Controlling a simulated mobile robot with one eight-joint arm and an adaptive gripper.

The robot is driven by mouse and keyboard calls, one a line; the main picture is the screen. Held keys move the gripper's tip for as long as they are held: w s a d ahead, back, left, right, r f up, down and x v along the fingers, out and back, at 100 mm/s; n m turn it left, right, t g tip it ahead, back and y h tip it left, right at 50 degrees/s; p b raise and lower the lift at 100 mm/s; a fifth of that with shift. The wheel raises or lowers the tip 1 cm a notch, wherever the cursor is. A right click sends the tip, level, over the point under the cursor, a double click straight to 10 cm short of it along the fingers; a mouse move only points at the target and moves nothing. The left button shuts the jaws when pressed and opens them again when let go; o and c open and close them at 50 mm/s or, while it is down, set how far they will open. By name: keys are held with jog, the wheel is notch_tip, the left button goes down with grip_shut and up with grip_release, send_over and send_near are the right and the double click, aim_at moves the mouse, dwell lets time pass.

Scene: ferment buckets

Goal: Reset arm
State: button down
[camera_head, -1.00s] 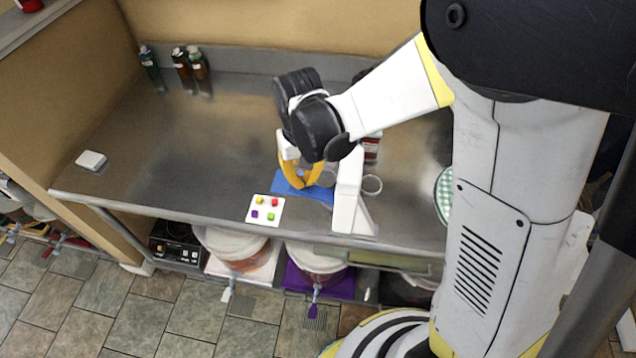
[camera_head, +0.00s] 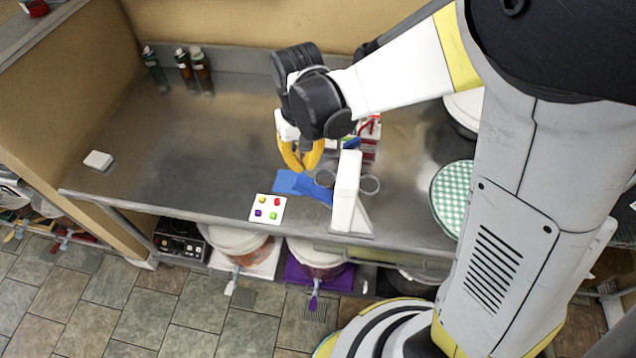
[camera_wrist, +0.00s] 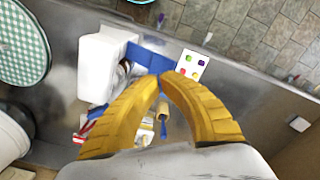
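My gripper (camera_head: 303,170) has yellow fingers and hangs above the steel counter (camera_head: 180,140). In the wrist view my gripper (camera_wrist: 162,77) has its curved fingers meeting at the tips, with nothing seen held between them. Through the gap between the fingers a tan cylinder (camera_wrist: 162,109) shows below. My arm is bent, reaching from the right over the counter. A blue flat item (camera_head: 288,182) lies on the counter just below the fingertips; it also shows in the wrist view (camera_wrist: 150,58).
A white block-like stand (camera_head: 345,195) is close right of the gripper. A white card with coloured squares (camera_head: 267,208) lies at the front edge. A green-checked round lid (camera_head: 452,195) is farther right. Bottles (camera_head: 192,68) stand at the back left. The counter's left middle is clear.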

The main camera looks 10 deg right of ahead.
jog(key=shift+r, duration=0.45)
jog(key=s+d+r+m+t, duration=0.2)
jog(key=s+d+r+t, duration=0.5)
jog(key=s+d+r, duration=0.55)
notch_tip(320, 180, down, 20)
jog(key=w+d+b, duration=0.1)
jog(key=b, duration=1.9)
jog(key=shift+w+f+b, duration=0.15)
jog(key=shift+w+b, duration=0.2)
